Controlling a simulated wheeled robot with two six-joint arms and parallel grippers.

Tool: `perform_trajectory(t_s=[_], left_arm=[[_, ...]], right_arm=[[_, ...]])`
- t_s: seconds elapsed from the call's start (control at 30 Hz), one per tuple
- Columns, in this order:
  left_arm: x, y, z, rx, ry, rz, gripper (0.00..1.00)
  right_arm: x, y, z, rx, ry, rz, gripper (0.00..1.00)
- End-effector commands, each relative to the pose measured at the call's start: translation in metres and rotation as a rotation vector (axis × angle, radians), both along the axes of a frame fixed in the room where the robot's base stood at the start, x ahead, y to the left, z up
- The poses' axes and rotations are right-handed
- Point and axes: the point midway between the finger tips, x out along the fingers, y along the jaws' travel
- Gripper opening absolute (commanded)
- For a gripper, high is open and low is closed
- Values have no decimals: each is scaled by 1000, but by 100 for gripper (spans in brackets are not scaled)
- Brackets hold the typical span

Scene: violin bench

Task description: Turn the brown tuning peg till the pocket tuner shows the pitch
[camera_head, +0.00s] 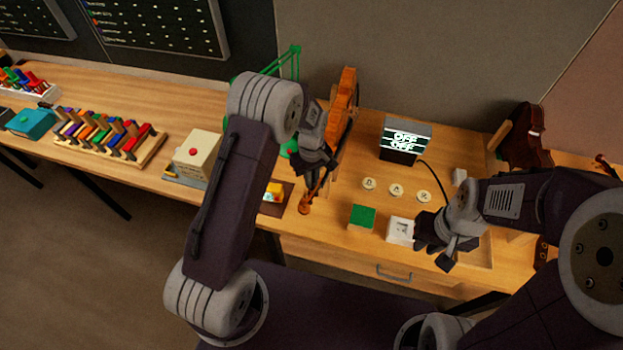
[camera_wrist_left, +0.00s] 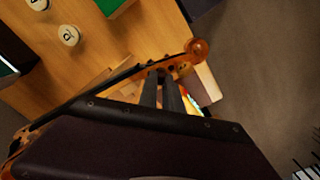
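The orange-brown violin (camera_head: 347,92) stands at the back of the bench, its neck running toward the front. Its scroll (camera_head: 305,207) is near the front edge, and also shows in the left wrist view (camera_wrist_left: 197,48). My left gripper (camera_head: 322,172) is at the pegbox; in its wrist view the two dark fingers (camera_wrist_left: 160,76) reach the pegbox with a narrow gap between them. I cannot tell whether the brown peg is between them. The tuner (camera_head: 405,140) is a dark box whose lit screen reads OFF on two lines. My right gripper (camera_head: 434,246) looks open and empty near the front edge.
Three round lettered buttons (camera_head: 396,190) lie before the tuner. A green block (camera_head: 362,216) and a white block (camera_head: 400,230) sit near the right gripper. A beige box with a red button (camera_head: 197,155) and a rack of coloured pieces (camera_head: 110,135) stand at the left.

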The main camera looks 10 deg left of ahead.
Motion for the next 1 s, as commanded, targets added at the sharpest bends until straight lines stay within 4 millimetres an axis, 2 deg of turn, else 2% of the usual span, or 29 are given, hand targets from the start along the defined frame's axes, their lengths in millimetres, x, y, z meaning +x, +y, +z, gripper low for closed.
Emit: perform_trajectory(t_s=[0.33,1.0], left_arm=[[0,-1,-1,-1,1,-82,0],[1,-3,0,0,0,-558,0]], right_arm=[[0,0,-2,0,0,0,19],[0,0,-10,0,0,0,19]])
